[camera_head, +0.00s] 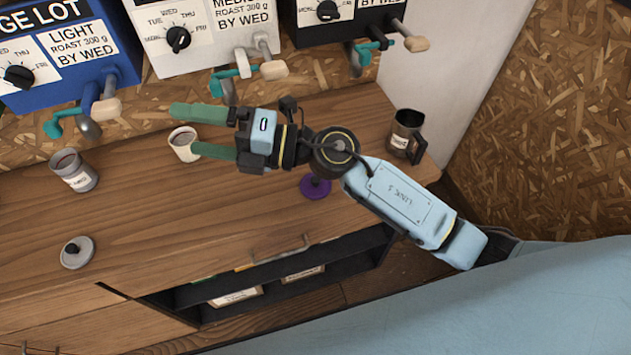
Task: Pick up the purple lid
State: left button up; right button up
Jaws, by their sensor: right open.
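The purple lid (315,190) lies on the wooden counter near its front edge, right of centre. My right arm's wrist partly covers its upper side. My right gripper (187,132) is above the counter to the left of the lid, with its green fingers pointing left and spread apart. The fingers are near a white cup (184,145); I cannot tell whether they touch it. Nothing shows held between them. My left gripper is not in view.
A grey labelled canister (73,171) and a grey lid (77,252) are on the left of the counter (180,230). A dark metal mug (404,136) stands at the right end. Blue, white and black dispensers with teal-handled spouts hang behind. An open shelf (262,283) is below.

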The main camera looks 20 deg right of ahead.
notch_tip(320, 180, down, 8)
jog(key=f+n+g+h, duration=0.1)
jog(key=n+g+h, duration=0.4)
jog(key=n+g, duration=0.1)
jog(key=n+h, duration=0.2)
jog(key=h, duration=1.2)
send_over(314, 178)
jog(key=shift+g, duration=0.4)
notch_tip(314, 178, down, 9)
jog(key=shift+f, duration=0.15)
notch_tip(314, 178, down, 7)
jog(key=shift+r+p, duration=0.1)
jog(key=shift+p, duration=0.25)
jog(key=shift+c, duration=0.3)
jog(key=c, duration=1)
